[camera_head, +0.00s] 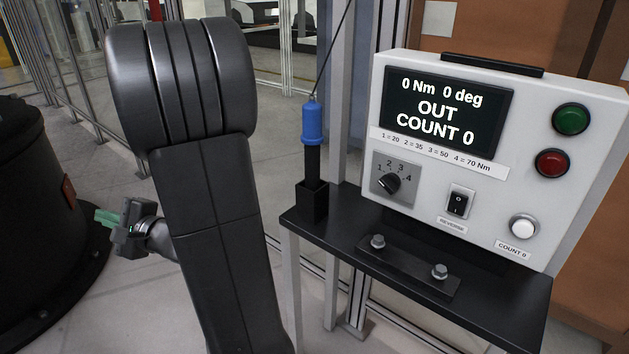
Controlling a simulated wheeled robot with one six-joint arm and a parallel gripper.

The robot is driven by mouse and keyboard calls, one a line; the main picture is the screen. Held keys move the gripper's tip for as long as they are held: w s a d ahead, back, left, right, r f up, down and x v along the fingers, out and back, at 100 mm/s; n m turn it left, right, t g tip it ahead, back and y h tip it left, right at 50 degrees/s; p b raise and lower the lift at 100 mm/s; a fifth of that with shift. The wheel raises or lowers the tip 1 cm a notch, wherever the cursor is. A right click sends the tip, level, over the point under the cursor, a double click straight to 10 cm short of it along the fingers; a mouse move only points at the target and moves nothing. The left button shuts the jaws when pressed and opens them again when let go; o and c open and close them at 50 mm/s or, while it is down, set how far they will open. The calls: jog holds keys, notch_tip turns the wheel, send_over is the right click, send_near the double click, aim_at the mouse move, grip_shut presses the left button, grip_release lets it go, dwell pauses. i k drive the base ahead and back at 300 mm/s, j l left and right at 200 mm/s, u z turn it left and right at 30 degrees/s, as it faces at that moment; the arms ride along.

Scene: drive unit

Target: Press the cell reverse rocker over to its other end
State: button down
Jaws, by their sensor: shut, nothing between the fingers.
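The reverse rocker (458,203) is a small black switch in a pale frame, set low on the front of the white control box, above its REVERSE label (452,226). It has small white marks; which end is pressed in is too small to tell. The box's screen (445,107) reads 0 Nm, 0 deg, OUT, COUNT 0. My gripper (104,217) is at the left of the view, far from the box, with greenish fingertips pointing left. It is shut and empty. My dark arm stands between it and the box.
Beside the rocker are a rotary knob (389,184) and a white COUNT 0 button (523,227). Green (571,119) and red (552,163) round parts sit at upper right. A blue-topped tool (312,122) stands in a holder on the black shelf (510,310). A bolted plate (407,266) lies before the box.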

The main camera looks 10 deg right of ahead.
aim_at(458, 202)
jog(key=k+l, duration=0.1)
jog(key=k, duration=0.5)
jog(key=z, duration=2.2)
jog(key=l, duration=0.1)
